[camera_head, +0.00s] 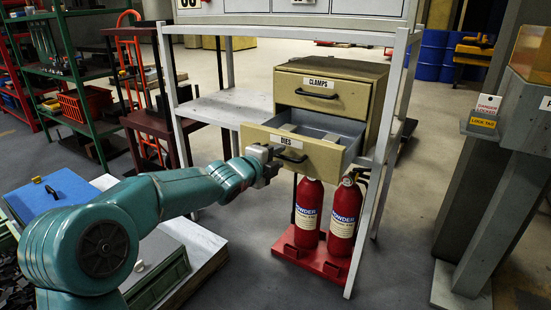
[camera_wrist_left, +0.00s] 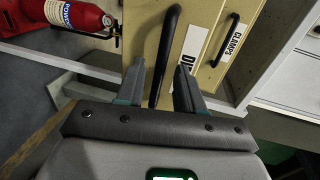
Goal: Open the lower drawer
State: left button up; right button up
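A tan two-drawer cabinet (camera_head: 372,75) stands on the shelf of a white rack. Its lower drawer, labelled DIES (camera_head: 322,160), is pulled well out, and its grey inside shows. The upper drawer, labelled CLAMPS (camera_head: 335,95), is shut. My left gripper (camera_head: 270,160) is at the front of the lower drawer, at the left part of its black handle (camera_head: 292,156). In the left wrist view the fingers (camera_wrist_left: 158,90) stand apart on either side of the black handle (camera_wrist_left: 164,50), with gaps visible. My right gripper is not in view.
Two red fire extinguishers (camera_head: 308,205) (camera_head: 345,217) stand on a red base (camera_head: 318,262) below the drawer. White rack posts (camera_head: 370,190) flank the cabinet. A blue box (camera_head: 48,193) is at the left. The shelf left of the cabinet (camera_head: 225,105) is bare.

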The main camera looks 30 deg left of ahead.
pick_arm(q)
jog(key=s+r+p, duration=0.3)
jog(key=s, duration=1.3)
